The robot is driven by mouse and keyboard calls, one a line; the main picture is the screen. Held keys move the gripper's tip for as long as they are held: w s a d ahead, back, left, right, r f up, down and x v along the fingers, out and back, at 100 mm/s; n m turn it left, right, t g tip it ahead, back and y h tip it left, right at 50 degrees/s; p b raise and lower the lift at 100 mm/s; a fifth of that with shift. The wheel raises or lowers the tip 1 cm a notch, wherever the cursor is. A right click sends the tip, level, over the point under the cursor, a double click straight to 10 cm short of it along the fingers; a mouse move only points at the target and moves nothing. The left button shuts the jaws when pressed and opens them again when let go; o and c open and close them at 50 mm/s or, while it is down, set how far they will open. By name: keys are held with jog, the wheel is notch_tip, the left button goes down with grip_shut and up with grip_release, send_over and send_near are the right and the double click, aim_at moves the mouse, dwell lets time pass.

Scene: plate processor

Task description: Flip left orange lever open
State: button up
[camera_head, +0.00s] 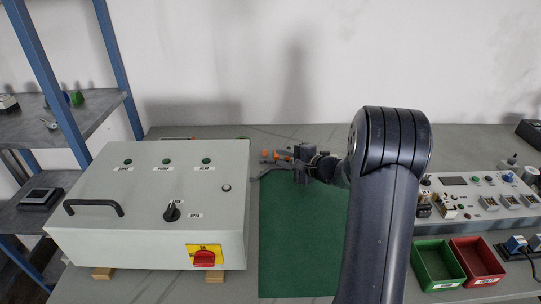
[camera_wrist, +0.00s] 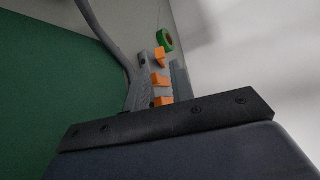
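Small orange levers on a grey fixture (camera_head: 265,160) sit at the back of the table, just right of the grey control box. One orange lever (camera_head: 277,154) shows left of my gripper (camera_head: 296,155). In the wrist view several orange pieces stand in a row: a far one (camera_wrist: 160,57), a middle one (camera_wrist: 159,79) and a near one (camera_wrist: 163,101). I cannot tell whether a finger touches a lever, nor the levers' exact positions.
The grey control box (camera_head: 150,205) with a black handle and red switch stands left. A green mat (camera_head: 300,235) is clear in front. Green (camera_head: 437,264) and red (camera_head: 477,259) bins and an instrument panel (camera_head: 480,197) are right.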

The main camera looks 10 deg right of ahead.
aim_at(266, 154)
jog(key=x, duration=0.6)
jog(key=shift+p, duration=0.3)
jog(key=shift+s, duration=0.1)
jog(key=shift+c, duration=0.3)
grip_shut()
